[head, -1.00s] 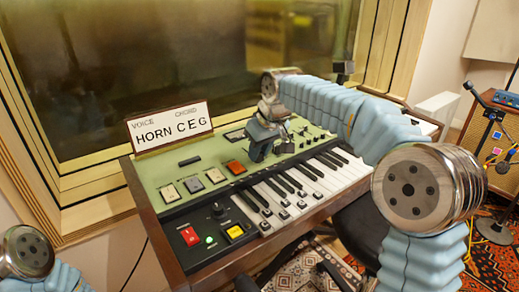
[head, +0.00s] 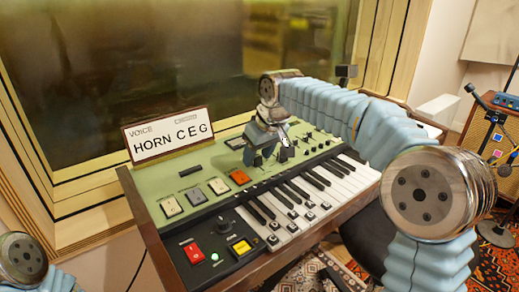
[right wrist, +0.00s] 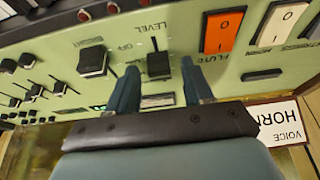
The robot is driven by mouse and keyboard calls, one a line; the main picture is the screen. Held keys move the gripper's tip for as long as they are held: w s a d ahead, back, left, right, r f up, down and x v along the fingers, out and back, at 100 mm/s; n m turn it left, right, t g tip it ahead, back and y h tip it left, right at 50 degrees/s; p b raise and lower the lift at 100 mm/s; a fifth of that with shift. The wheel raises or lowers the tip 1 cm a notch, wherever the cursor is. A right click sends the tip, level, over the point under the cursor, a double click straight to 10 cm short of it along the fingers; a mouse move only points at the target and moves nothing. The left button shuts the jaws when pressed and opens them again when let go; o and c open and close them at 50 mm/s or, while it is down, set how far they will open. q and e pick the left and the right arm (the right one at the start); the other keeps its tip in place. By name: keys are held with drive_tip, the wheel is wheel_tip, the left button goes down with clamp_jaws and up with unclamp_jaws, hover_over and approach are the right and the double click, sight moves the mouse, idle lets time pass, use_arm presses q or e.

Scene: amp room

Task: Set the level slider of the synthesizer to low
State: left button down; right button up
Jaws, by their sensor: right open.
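The green-panelled synthesizer (head: 150,190) stands below the window. Its level slider (right wrist: 158,65) has a black cap and shows in the right wrist view beside the word LEVEL. My right gripper (head: 268,153) is over the panel behind the keys. In the right wrist view its blue fingers (right wrist: 160,75) are open, one on each side of the cap. I see no clear contact with the cap. In the head view the gripper hides the slider. My left gripper is out of view; only a rounded part of my left arm shows at the lower left.
An orange switch (right wrist: 219,32) and a white switch (right wrist: 282,24) sit to the right of the slider. Another black-capped control (right wrist: 92,61) and several small sliders lie to the left. A sign reading HORN C E G (head: 168,136) stands at the panel's back edge.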

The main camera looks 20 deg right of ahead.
drive_tip(key=p+v, duration=0.1)
drive_tip(key=v, duration=1.2)
drive_tip(key=shift+r, duration=0.4)
drive_tip(key=shift+s, duration=0.1)
